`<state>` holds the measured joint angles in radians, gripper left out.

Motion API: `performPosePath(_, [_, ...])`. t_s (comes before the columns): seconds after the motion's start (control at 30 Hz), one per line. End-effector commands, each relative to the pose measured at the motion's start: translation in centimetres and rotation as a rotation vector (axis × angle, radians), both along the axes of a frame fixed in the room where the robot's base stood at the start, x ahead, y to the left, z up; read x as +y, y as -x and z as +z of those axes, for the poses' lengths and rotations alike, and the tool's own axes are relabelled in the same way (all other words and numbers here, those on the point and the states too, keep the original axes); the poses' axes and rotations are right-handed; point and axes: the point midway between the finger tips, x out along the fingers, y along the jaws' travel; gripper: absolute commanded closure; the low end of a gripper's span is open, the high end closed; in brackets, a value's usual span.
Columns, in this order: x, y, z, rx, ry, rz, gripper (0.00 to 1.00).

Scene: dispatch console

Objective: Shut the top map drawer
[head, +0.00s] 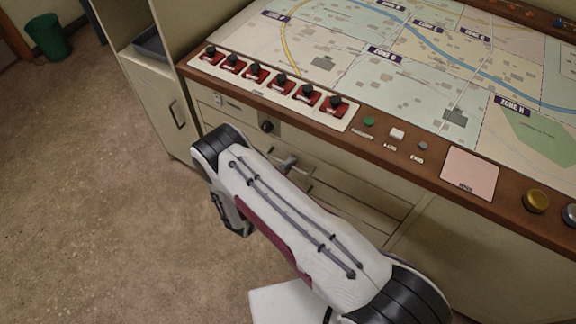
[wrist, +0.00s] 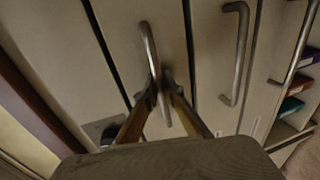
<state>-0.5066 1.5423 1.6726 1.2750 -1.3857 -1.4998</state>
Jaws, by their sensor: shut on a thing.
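Dark narrow gaps border this drawer front. In the head view the drawer fronts (head: 355,190) lie below the console top, partly covered by my forearm. No drawer interior shows, and I cannot tell exactly how far out the top drawer stands.
Lower drawers with metal handles (wrist: 238,50) sit beside it in the wrist view, with binders (wrist: 290,107) on a shelf beyond. The map console (head: 400,150) carries red switches (head: 281,86). A cabinet (head: 150,90) stands left. A green bin (head: 48,37) is far off; the left floor is clear.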

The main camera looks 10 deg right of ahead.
Motion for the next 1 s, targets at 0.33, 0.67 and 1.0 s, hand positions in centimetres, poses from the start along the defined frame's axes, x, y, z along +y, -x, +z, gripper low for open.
performPosePath(0.33, [-0.3,-0.2,0.1,-0.004,-0.001,-0.006,0.86])
performPosePath(0.67, [0.5,0.5,0.2,-0.002,-0.001,-0.001,0.86])
performPosePath(1.0, [3.0,2.8,1.0,-0.003,-0.001,-0.001,0.86])
